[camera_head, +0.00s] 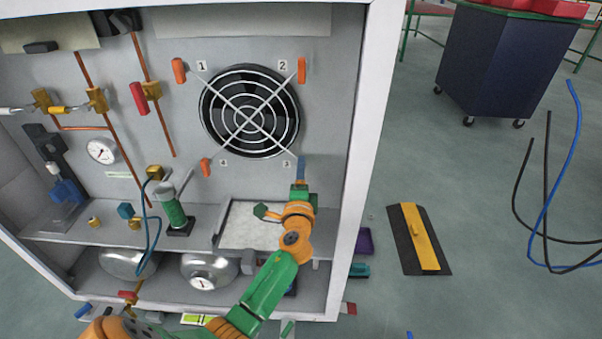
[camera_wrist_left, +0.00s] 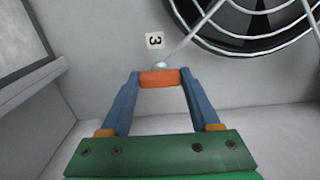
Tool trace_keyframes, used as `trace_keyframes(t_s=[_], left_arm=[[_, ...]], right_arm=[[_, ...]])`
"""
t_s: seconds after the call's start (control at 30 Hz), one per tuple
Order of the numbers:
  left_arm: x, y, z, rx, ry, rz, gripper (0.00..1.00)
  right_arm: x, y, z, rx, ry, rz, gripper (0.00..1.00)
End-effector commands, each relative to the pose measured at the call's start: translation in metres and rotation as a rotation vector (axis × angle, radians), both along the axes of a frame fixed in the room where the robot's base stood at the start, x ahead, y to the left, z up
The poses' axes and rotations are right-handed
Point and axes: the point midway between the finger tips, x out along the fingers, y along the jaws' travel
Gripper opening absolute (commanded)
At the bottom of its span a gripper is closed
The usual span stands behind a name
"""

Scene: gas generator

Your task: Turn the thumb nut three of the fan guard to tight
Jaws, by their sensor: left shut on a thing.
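The round black fan guard (camera_head: 249,111) with its wire rings and crossed stays is on the back panel of the cabinet. Its edge also shows in the left wrist view (camera_wrist_left: 262,22). Orange thumb nuts one (camera_head: 179,70), two (camera_head: 301,70) and four (camera_head: 206,167) sit at three stay ends. In the head view my left gripper (camera_head: 301,170) hides this nut. The nut lies level across the wrist picture.
The cabinet's right wall (camera_head: 367,150) stands close to the right of my left gripper. A yellow and black ramp (camera_head: 420,237) lies on the floor outside.

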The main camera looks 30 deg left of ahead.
Motion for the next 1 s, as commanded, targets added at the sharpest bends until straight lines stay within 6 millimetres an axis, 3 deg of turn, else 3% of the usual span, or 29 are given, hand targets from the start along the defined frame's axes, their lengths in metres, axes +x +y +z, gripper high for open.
trace_keyframes(t_s=[0.43,0.47,0.57,0.87,1.0], left_arm=[[0.0,0.0,0.0,0.009,0.004,0.0,0.07],[0.0,0.0,0.0,0.009,0.004,0.0,0.68],[0.0,0.0,0.0,0.009,0.004,0.0,0.93],[-0.002,-0.001,0.0,0.007,0.004,-0.001,0.93],[-0.024,-0.015,0.001,0.005,0.007,-0.001,0.93]], right_arm=[[0.002,0.001,0.0,0.002,-0.003,0.0,0.5],[0.003,0.001,0.0,0.001,-0.005,0.0,0.5],[0.006,0.001,0.001,0.001,-0.009,0.0,0.5],[0.008,0.001,0.001,0.002,-0.013,0.0,0.5],[0.006,0.001,0.007,0.002,-0.009,0.001,0.5]])
